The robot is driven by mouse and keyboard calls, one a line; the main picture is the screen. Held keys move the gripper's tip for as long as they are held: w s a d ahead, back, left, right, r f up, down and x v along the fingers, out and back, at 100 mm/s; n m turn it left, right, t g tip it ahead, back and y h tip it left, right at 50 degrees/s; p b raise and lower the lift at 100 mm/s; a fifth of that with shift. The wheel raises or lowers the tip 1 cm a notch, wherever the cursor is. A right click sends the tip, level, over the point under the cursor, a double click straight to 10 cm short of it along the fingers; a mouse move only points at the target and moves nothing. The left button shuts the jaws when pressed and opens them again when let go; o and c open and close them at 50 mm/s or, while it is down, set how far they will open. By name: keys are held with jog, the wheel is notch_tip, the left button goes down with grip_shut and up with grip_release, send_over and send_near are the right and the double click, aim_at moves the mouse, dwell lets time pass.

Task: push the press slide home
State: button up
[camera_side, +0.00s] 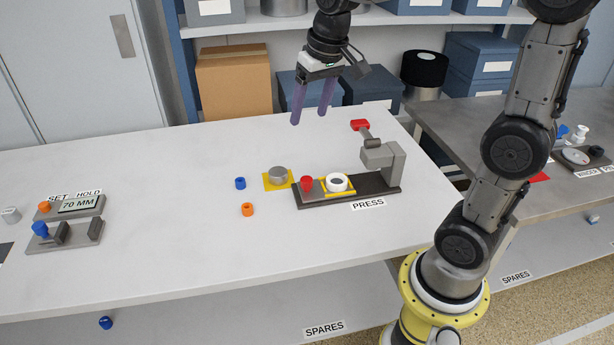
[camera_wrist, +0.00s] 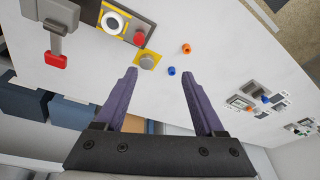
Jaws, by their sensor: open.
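The press (camera_side: 381,168) stands on a dark base on the white bench, with its label in front. Its slide is a grey plate with a red knob (camera_side: 307,184) at the left end of the base, also in the wrist view (camera_wrist: 140,38). A white ring (camera_side: 337,182) sits on a yellow-edged patch between the knob and the press head; it shows in the wrist view (camera_wrist: 113,21) too. A red-ended lever (camera_side: 360,125) rises behind the head. My gripper (camera_side: 309,117) is open and empty, high above the back of the bench, apart from the press.
A grey disc (camera_side: 278,174) lies on a yellow square left of the press. A blue ring (camera_side: 240,183) and an orange ring (camera_side: 248,209) lie nearby. A display unit (camera_side: 78,205) reads 70 MM at far left. Boxes stand behind. The bench's front middle is clear.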

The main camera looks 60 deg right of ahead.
jog(key=w+d+f+m+g, duration=0.1)
jog(key=w+d+f+g, duration=0.1)
jog(key=w+d+f, duration=0.4)
jog(key=g, duration=0.1)
send_over(307, 180)
notch_tip(307, 180, down, 6)
jog(key=r, duration=0.1)
jog(key=shift+m+y, duration=0.3)
jog(key=shift+m, duration=0.1)
notch_tip(307, 180, down, 14)
jog(key=shift+r, duration=0.1)
grip_shut()
jog(key=shift+w, duration=0.1)
dwell(0.6)
